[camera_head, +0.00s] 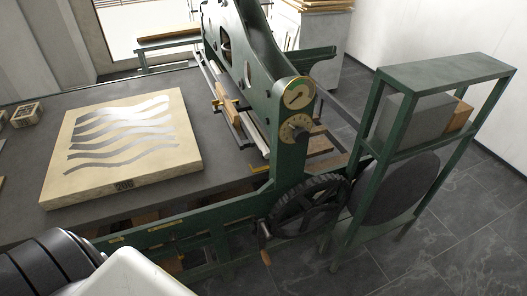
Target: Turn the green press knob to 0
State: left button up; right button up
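The green press (251,60) stands right of centre in the head view. On its upright post is a small dial with a knob (297,130), with pale scale marks around it. The knob and scale are too small to read, so I cannot tell its setting. Just above it is a round brass-rimmed plate (298,93) with a curved mark. Neither of my grippers is in view. Only black and white parts of my own body show at the bottom left, apart from the knob.
A pale stone with wavy dark bands (110,178) lies on the grey press bed (215,170). A toothed wheel (309,205) with a crank handle (265,257) sits below the dial. A green frame (381,125) holding a grey block stands right. Tiled floor is free at lower right.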

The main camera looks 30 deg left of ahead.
aim_at(301, 136)
jog(key=i+l+z, duration=0.6)
jog(key=i, duration=0.25)
jog(key=i+l+z, duration=0.15)
jog(key=i+z, duration=0.15)
jog(key=i, duration=0.15)
jog(key=i+z, duration=0.3)
jog(key=i, duration=0.15)
jog(key=i+u, duration=0.25)
jog(key=i, duration=0.15)
jog(key=i+l+u, duration=0.5)
jog(key=i, duration=0.2)
jog(key=i+u, duration=0.15)
jog(key=u, duration=0.3)
jog(key=i+l+u, duration=0.1)
jog(key=u, duration=0.35)
jog(key=i+l+u, duration=0.15)
jog(key=u, duration=0.3)
jog(key=i+l+u, duration=0.15)
jog(key=u, duration=0.3)
jog(key=l+u, duration=0.3)
jog(key=u, duration=0.15)
jog(key=i+l+u, duration=0.15)
jog(key=u, duration=0.35)
jog(key=i+l+u, duration=0.1)
jog(key=l+u, duration=0.7)
jog(key=u, duration=0.15)
jog(key=i, duration=0.05)
